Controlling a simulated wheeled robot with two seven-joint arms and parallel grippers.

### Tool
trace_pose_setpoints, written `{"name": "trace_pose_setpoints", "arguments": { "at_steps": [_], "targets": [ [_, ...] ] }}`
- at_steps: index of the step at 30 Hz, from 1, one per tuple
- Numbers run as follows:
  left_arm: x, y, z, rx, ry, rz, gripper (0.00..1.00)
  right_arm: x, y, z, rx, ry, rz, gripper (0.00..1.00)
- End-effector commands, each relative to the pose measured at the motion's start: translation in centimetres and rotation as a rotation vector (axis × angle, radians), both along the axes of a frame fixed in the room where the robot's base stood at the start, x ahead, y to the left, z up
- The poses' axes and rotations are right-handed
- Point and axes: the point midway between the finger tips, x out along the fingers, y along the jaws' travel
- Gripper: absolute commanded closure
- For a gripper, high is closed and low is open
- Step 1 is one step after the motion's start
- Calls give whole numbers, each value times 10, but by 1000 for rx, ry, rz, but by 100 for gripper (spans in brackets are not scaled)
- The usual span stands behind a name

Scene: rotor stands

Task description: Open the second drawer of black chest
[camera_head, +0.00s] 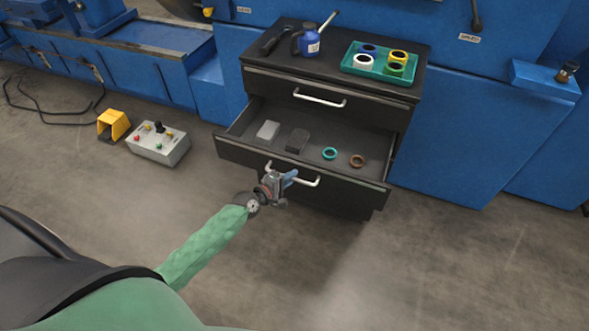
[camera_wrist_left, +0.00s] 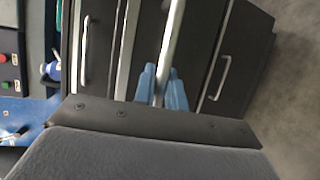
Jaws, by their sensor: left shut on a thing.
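The black chest (camera_head: 400,110) stands against blue machinery. Its second drawer (camera_head: 345,183) is pulled out, showing a pale block (camera_head: 268,130), a dark block (camera_head: 297,140), a teal ring (camera_head: 330,153) and a brown ring (camera_head: 357,161) inside. My left gripper (camera_head: 289,180) is at the left part of that drawer's silver handle (camera_head: 308,182). In the left wrist view, the blue fingers of my left gripper (camera_wrist_left: 162,88) are shut on the handle bar (camera_wrist_left: 171,45). The top drawer (camera_head: 350,105) is closed. My right gripper is out of view.
On the chest top are a blue bottle (camera_head: 308,43), a dark tool (camera_head: 275,40) and a green tray (camera_head: 375,70) of rings. A control box (camera_head: 158,143) and a yellow pedal (camera_head: 113,124) lie on the floor to the left. The floor in front is clear.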

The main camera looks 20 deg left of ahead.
Motion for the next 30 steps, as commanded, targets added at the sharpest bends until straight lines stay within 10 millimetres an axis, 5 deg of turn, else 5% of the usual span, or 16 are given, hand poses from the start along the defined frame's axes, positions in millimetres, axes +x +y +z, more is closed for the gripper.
{"name": "trace_pose_setpoints", "arguments": {
  "at_steps": [14,15,18,30],
  "targets": [
    [-6,0,0,0,1,-1,100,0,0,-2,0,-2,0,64],
    [-6,0,0,0,1,-1,86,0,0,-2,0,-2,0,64],
    [-6,0,0,0,0,-1,66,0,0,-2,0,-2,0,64],
    [-11,3,-1,0,1,0,66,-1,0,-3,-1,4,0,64]
  ]
}}
